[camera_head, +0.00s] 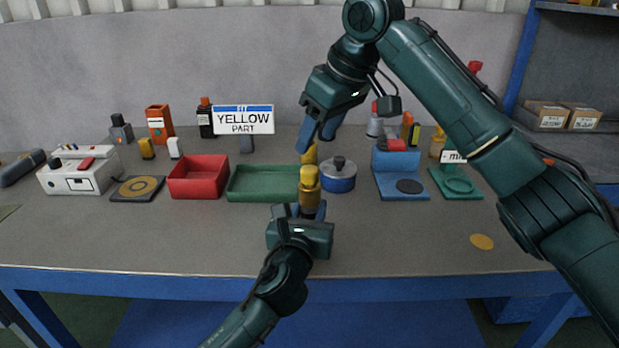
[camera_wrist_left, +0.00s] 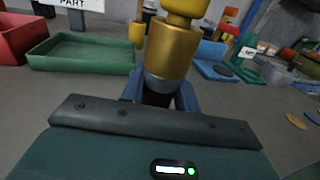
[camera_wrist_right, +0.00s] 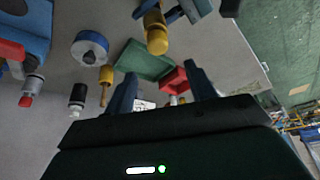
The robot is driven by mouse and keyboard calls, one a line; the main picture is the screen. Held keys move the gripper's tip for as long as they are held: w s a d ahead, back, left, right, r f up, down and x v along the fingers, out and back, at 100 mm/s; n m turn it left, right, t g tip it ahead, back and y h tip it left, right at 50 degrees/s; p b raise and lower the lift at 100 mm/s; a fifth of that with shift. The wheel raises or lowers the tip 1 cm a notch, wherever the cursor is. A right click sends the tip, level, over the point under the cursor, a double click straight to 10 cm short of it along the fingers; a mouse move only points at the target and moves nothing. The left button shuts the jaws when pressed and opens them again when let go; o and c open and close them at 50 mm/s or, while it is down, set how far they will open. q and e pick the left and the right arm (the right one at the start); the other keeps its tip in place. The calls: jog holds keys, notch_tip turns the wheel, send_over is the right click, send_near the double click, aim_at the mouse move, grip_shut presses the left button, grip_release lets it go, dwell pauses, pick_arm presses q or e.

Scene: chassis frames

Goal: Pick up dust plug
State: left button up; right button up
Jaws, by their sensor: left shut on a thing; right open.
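My left gripper (camera_head: 298,212) is shut on a gold cylindrical part (camera_head: 310,196) and holds it upright near the table's front middle. A yellow knob-shaped plug (camera_head: 309,174), which looks like the dust plug, sits on top of the gold part. In the left wrist view the gold part (camera_wrist_left: 167,50) has a grey lower end between the fingers, and the yellow plug (camera_wrist_left: 184,8) is cut off by the frame's top. My right gripper (camera_head: 318,135) is open and empty, above and behind the held part, with its fingers pointing down.
A yellow-handled tool (camera_wrist_right: 105,78) stands behind the held part. A green tray (camera_head: 262,196), red bin (camera_head: 198,190), lidded blue pot (camera_head: 338,182), blue fixture (camera_head: 401,190) and green fixture (camera_head: 456,190) line the table. The sign (camera_head: 243,120) reads "FIT YELLOW PART". The front of the table is mostly clear.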

aim_at(310, 168)
notch_tip(310, 168, up, 5)
jog(key=g+h, duration=0.2)
jog(key=f, duration=0.3)
jog(key=a+f, duration=0.1)
jog(key=f, duration=0.3)
jog(key=w+f, duration=0.1)
jog(key=f, duration=0.3)
jog(key=shift+w+a+f, duration=0.1)
jog(key=shift+a+f, duration=0.05)
jog(key=shift+a, duration=0.1)
jog(key=c, duration=1)
